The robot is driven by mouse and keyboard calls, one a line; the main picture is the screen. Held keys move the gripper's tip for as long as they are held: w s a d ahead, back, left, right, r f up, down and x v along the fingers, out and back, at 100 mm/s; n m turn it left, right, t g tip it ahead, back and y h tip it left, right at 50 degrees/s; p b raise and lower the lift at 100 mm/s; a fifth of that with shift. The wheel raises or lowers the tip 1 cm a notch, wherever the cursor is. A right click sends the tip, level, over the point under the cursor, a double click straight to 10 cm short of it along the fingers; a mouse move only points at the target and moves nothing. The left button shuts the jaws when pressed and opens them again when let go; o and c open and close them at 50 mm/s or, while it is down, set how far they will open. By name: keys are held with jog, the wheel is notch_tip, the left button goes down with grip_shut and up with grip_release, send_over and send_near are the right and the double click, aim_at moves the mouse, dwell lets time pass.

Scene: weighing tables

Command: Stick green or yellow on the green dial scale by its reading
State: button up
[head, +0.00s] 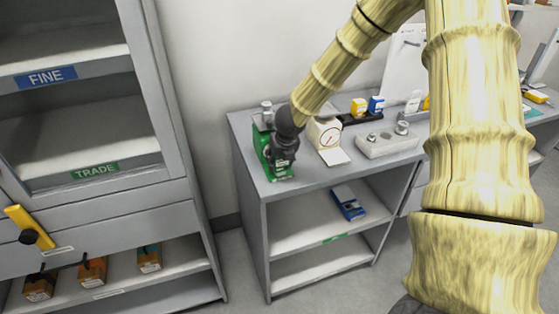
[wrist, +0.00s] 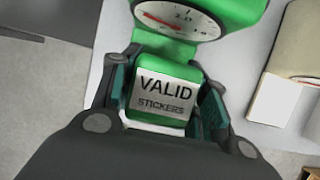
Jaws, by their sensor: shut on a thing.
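The green dial scale (head: 263,145) stands at the left end of the table, partly hidden behind my gripper. In the wrist view its green body and white dial (wrist: 178,14) are at the top, cut off by the frame. A red needle points left, but I cannot read the value. My gripper (wrist: 165,105) is shut on a green block (wrist: 163,53) with a white label reading "VALID STICKERS". The block is right at the scale's front; I cannot tell if they touch. My gripper also shows in the head view (head: 281,163).
A cream dial scale (head: 326,133) stands just right. Behind it are a yellow box (head: 359,106) and a blue box (head: 376,105) on a dark tray. A pale block (head: 388,146) holds metal weights. A blue item (head: 348,203) lies on the lower shelf. A grey cabinet (head: 165,90) stands left.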

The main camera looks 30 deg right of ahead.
jog(key=shift+r+p, duration=3.25)
jog(key=shift+r, duration=0.25)
